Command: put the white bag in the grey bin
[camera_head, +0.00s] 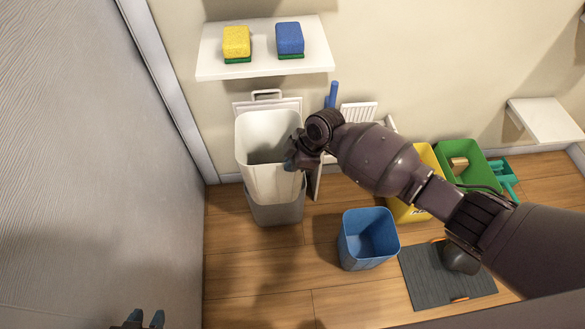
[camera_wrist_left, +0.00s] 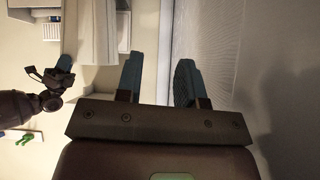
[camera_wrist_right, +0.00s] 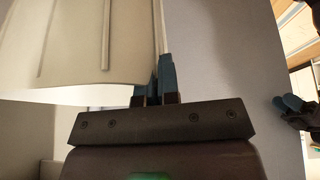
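The white bag (camera_head: 262,182) is open at the top, bin-shaped and roughly upright in the head view. It hangs over the grey bin (camera_head: 278,214) by the wall, and its lower end hides most of that bin's opening. I cannot tell whether its bottom is inside the bin. My right gripper (camera_head: 298,160) is at the bag's right side. In the right wrist view its fingers (camera_wrist_right: 157,82) are closed on the edge of the white bag (camera_wrist_right: 75,45). My left gripper (camera_head: 141,318) is at the bottom left, apart from both. The left wrist view shows its fingers (camera_wrist_left: 158,78) open and empty.
A white shelf (camera_head: 215,65) with yellow and blue sponges is above the bag. A blue bin (camera_head: 350,248), a yellow bin (camera_head: 428,160) and a green bin (camera_head: 470,152) stand right. A dark mat (camera_head: 440,280) lies on the floor. A grey panel (camera_head: 90,170) rises left.

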